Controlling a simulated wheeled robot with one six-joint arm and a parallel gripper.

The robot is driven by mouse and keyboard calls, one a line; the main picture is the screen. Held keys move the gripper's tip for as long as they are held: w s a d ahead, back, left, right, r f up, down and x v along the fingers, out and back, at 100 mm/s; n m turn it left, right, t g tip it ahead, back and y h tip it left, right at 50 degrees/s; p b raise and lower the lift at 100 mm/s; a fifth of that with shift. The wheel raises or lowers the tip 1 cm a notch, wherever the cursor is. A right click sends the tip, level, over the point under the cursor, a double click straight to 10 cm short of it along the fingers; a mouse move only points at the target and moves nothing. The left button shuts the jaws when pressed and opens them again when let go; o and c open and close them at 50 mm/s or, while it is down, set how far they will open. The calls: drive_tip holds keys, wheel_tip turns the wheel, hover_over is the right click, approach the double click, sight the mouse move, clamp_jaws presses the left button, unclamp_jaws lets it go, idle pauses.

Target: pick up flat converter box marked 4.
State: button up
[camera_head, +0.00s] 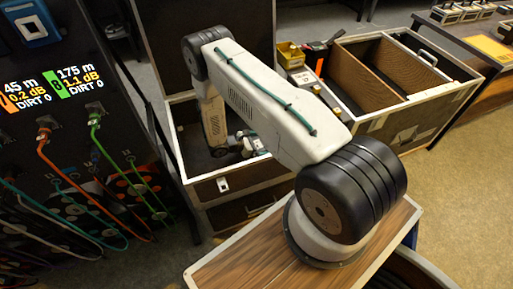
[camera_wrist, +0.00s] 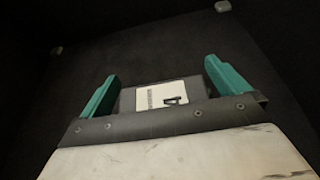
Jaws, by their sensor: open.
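The flat converter box (camera_wrist: 127,98) is dark, with a pale label bearing a black 4. It lies on a dark surface in the wrist view, partly hidden by the front edge of my gripper. My gripper (camera_wrist: 160,70) is open, with one teal finger to the left of the box and one to the right. I cannot tell whether either finger touches it. In the head view, my arm reaches down into an open dark case (camera_head: 228,190), and its links hide much of the inside. The box cannot be made out there.
The case's raised lid (camera_head: 245,60) stands behind my arm. To the right is a case with wooden dividers (camera_head: 365,75), beside a yellow bin (camera_head: 290,55) and small devices. A dark panel with hanging orange and green cables (camera_head: 70,140) stands at left. Open floor lies at right.

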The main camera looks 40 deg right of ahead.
drive_tip(key=c, duration=1.1)
drive_tip(key=shift+o, duration=0.2)
drive_tip(key=shift+r, duration=0.1)
